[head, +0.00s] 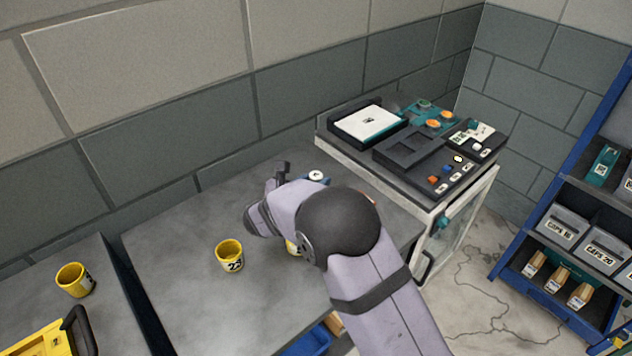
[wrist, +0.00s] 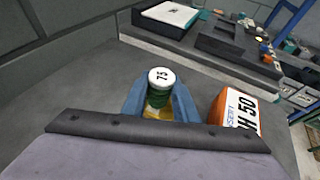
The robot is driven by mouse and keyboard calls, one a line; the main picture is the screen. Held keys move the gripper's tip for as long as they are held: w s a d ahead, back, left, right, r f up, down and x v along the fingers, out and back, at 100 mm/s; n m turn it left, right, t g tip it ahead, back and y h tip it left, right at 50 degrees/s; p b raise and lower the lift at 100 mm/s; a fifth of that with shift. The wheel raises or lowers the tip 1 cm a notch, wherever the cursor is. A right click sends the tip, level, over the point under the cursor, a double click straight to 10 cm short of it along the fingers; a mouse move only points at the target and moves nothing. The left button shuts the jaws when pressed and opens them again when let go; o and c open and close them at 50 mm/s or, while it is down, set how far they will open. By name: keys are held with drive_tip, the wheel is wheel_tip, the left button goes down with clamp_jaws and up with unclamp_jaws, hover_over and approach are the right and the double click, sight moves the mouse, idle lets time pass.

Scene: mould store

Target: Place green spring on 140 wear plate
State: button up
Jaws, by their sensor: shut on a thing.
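The green spring (wrist: 158,98) has a white top marked "75". It stands between the blue fingers of my gripper (wrist: 160,104), which is shut on it. A bit of yellow shows just below the spring; I cannot tell whether it touches. In the head view my gripper (head: 317,180) is mostly hidden behind my arm, with the white top (head: 316,175) showing over the grey table. No plate reads clearly as 140. A white plate with a dark mark (head: 368,124) lies in a black frame on the bench at the back; it also shows in the wrist view (wrist: 170,14).
An orange and white box marked "H 50" (wrist: 237,112) stands close right of my gripper. A yellow cup marked "23" (head: 229,257) stands on the table (head: 180,240); another yellow cup (head: 75,280) stands far left. A black block (head: 408,150) and small parts crowd the bench.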

drive_tip(key=shift+f, duration=0.3)
drive_tip(key=shift+f, duration=0.2)
drive_tip(key=o, duration=1.1)
drive_tip(key=shift+r, duration=0.1)
drive_tip(key=shift+r, duration=0.2)
drive_tip(key=shift+s+a, duration=0.15)
drive_tip(key=shift+s, duration=0.1)
drive_tip(key=b+v, duration=0.1)
drive_tip(key=v, duration=1)
drive_tip(key=shift+s+b, duration=0.25)
drive_tip(key=shift+b, duration=0.1)
